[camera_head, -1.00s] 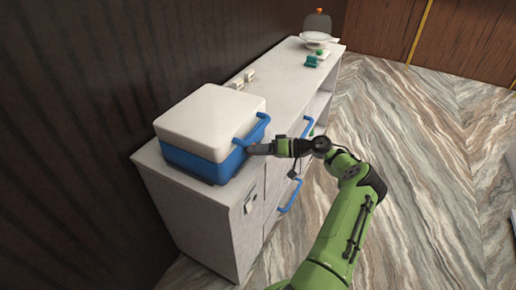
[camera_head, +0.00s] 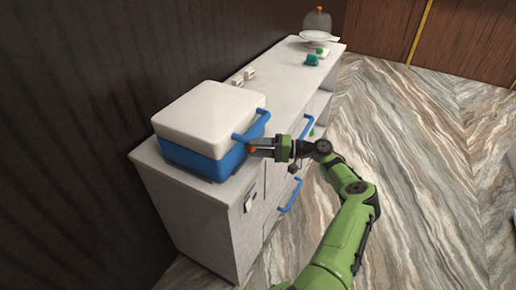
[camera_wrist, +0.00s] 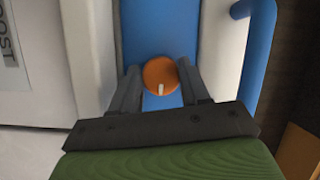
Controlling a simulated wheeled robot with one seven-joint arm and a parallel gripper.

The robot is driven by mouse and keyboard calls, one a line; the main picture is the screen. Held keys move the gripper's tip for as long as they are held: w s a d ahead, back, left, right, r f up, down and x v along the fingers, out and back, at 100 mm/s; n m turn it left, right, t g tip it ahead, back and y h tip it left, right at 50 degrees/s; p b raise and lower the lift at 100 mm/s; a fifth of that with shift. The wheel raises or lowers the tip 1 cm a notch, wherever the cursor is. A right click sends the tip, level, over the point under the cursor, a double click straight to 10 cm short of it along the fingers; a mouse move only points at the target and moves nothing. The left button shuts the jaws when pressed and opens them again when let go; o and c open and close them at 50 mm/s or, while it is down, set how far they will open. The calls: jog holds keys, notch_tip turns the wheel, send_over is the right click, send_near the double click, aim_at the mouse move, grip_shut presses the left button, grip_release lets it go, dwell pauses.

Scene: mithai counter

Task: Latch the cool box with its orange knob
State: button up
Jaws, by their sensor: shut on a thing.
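The cool box has a blue body (camera_head: 191,163) and a white lid (camera_head: 209,117) that lies down on it. It stands on the near end of the counter. A blue handle (camera_head: 252,127) sticks out from the lid's side facing my arm. The orange knob (camera_wrist: 160,75) is on the box's blue face in the wrist view, with a pale mark pointing toward my gripper. My gripper (camera_wrist: 160,84) is shut on the knob, with one finger on each side. In the head view my gripper (camera_head: 262,149) is at the box's side, just below the handle.
The grey-white counter (camera_head: 270,92) runs away behind the box. Small pale blocks (camera_head: 243,76), a green item (camera_head: 311,60) and a dome-covered plate (camera_head: 317,26) stand farther along. Blue drawer handles (camera_head: 290,196) stick out below my arm. A dark wall is behind.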

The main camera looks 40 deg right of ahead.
dwell(0.3)
jog(key=o, duration=1.1)
jog(key=shift+c, duration=0.2)
jog(key=b+v, duration=0.1)
jog(key=v, duration=1.4)
jog(key=shift+s+d, duration=0.2)
jog(key=shift+s, duration=0.15)
jog(key=shift+r, duration=0.1)
